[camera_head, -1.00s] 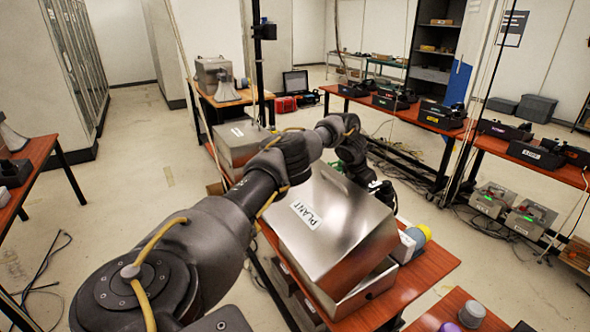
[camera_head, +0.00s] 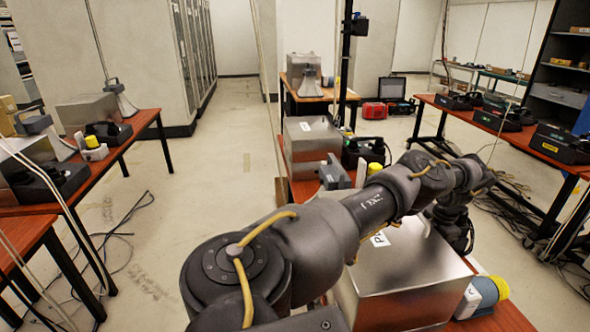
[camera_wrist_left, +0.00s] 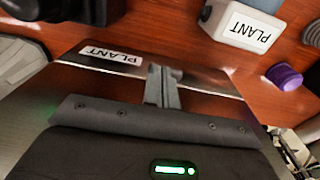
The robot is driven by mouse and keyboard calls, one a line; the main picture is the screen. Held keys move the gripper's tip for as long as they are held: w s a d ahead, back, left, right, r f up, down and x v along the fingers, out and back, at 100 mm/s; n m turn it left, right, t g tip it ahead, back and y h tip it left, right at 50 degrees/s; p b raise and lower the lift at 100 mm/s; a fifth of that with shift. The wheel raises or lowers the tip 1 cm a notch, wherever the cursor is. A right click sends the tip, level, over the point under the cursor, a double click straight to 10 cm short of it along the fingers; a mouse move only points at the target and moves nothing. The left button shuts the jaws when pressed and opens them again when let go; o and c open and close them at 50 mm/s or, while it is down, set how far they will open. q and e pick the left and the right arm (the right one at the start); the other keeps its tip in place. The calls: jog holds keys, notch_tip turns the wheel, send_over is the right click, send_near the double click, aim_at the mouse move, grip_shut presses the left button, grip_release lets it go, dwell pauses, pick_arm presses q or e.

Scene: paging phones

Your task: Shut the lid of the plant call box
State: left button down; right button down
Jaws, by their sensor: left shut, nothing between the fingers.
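The plant call box (camera_head: 400,290) is a shiny metal box on a red-brown table, under and beyond my left arm in the head view. Its lid (camera_head: 415,260) carries a white label partly covered by my arm. The box's lower part is cut off, so I cannot tell how far the lid stands open. My left gripper (camera_head: 455,232) is over the box's far right side, its fingertips hidden there. In the left wrist view the gripper (camera_wrist_left: 164,75) is shut and empty, over the metal surface near the PLANT label (camera_wrist_left: 110,53); contact is unclear. My right gripper is out of view.
A white PLANT unit (camera_wrist_left: 240,25) stands beside the box; the head view shows a yellow-and-blue device (camera_head: 485,295) there. A purple knob (camera_wrist_left: 285,77) is nearby. Another metal box (camera_head: 312,145) stands behind. Tables with phones line both sides; open floor (camera_head: 210,215) lies left.

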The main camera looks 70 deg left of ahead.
pick_arm(q)
jog(key=shift+s+d+f, duration=0.15)
jog(key=shift+f, duration=0.1)
jog(key=shift+s+d+f, duration=0.1)
jog(key=shift+d+f, duration=0.05)
jog(key=shift+d, duration=0.1)
dwell(0.3)
jog(key=shift+r+p, duration=0.35)
jog(key=r+p, duration=0.4)
jog(key=shift+w+a+r+p, duration=0.2)
jog(key=shift+p, duration=0.15)
jog(key=w+r+p, duration=0.3)
jog(key=r, duration=0.6)
jog(key=shift+d+r, duration=0.15)
jog(key=shift+d, duration=0.05)
